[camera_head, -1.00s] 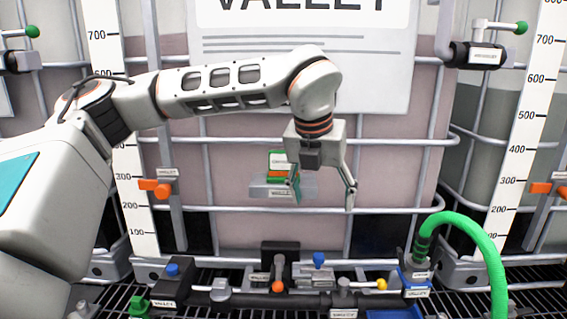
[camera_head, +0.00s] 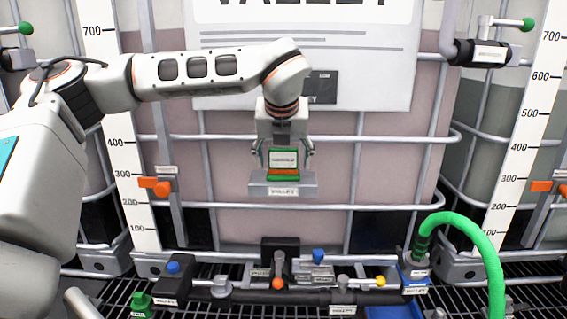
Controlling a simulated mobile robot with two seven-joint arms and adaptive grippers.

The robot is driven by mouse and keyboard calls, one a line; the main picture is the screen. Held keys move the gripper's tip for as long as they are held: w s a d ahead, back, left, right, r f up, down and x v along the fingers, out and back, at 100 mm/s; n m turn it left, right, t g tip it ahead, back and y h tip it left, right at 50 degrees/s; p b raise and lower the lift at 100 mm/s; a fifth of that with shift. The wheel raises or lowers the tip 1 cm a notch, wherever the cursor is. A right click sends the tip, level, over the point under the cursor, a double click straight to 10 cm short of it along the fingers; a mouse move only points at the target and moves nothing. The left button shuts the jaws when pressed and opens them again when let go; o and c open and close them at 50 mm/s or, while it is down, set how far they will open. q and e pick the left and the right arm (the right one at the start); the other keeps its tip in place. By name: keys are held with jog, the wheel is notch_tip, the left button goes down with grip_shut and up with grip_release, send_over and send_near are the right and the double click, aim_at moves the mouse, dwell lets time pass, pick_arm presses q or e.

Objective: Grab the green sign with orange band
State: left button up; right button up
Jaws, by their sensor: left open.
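The green sign with an orange band (camera_head: 284,162) stands in a small grey holder (camera_head: 262,190) on the front of the middle tote. A white label shows on the sign's face. My left gripper (camera_head: 284,154) is open, pointing down, with one finger to the left of the sign and one to the right. Gaps show between the fingers and the sign's edges, and I cannot tell the exact depth between them. My right gripper is not in view.
Metal cage bars (camera_head: 370,209) cross the tote near the holder. Below is a manifold with coloured knobs, including an orange one (camera_head: 278,284). A green hose (camera_head: 488,250) arches at the right.

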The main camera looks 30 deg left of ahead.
pick_arm(q)
jog(key=shift+w+a+f, duration=0.1)
jog(key=shift+w+f, duration=0.05)
jog(key=shift+f, duration=0.2)
jog(key=c, duration=1.2)
